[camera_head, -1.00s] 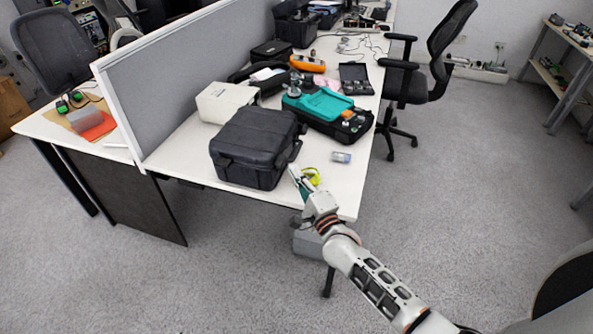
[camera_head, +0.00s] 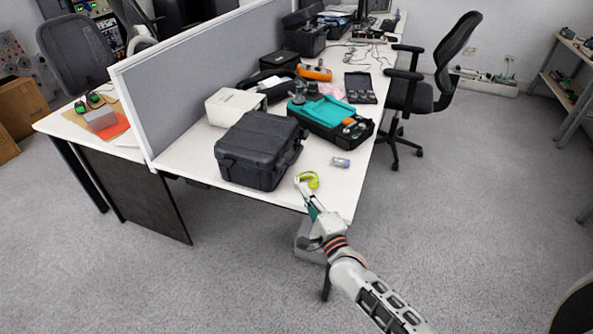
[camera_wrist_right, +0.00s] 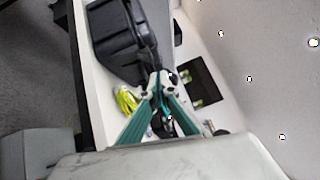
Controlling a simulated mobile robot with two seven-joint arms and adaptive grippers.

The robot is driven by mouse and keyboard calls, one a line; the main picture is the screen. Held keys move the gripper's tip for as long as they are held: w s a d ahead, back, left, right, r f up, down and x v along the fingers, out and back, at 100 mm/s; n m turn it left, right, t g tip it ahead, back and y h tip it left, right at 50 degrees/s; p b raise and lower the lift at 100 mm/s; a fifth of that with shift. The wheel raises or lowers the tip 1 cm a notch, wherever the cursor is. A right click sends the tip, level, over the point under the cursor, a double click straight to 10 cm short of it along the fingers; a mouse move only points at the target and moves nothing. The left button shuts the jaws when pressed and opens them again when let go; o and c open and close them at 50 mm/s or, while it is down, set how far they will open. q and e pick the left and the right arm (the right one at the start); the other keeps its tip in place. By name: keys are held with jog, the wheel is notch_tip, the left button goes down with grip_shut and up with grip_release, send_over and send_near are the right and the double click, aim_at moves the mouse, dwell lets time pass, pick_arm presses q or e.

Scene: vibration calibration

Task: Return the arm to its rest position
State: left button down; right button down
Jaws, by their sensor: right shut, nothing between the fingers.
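My right arm reaches in from the bottom right in the head view, and its right gripper (camera_head: 304,190) is over the table's front edge. The teal fingers of the right gripper meet at the tips in the right wrist view (camera_wrist_right: 163,82), shut with nothing between them. The fingertips are close to a yellow-green object (camera_head: 313,179) on the white table (camera_head: 330,185); I cannot tell whether they touch it. This object also shows beside the fingers in the right wrist view (camera_wrist_right: 127,100). My left gripper is in neither view.
A black hard case (camera_head: 258,150) stands left of the gripper, with a small grey item (camera_head: 340,162) to the right. Behind are a black case with a teal part (camera_head: 322,110) and a white box (camera_head: 236,106). An office chair (camera_head: 440,75) stands right of the table.

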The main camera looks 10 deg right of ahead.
jog(key=s+d+f+n+g, duration=0.1)
jog(key=s+f+n+g, duration=0.1)
jog(key=s+f+n, duration=0.3)
jog(key=s+d+f+n+g, duration=0.1)
jog(key=s+f+n+g, duration=0.2)
jog(key=s+n, duration=0.6)
jog(key=s+d+f+n+g+h, duration=0.1)
jog(key=s+f+n+g, duration=0.2)
jog(key=s+f+n, duration=0.5)
jog(key=s, duration=0.7)
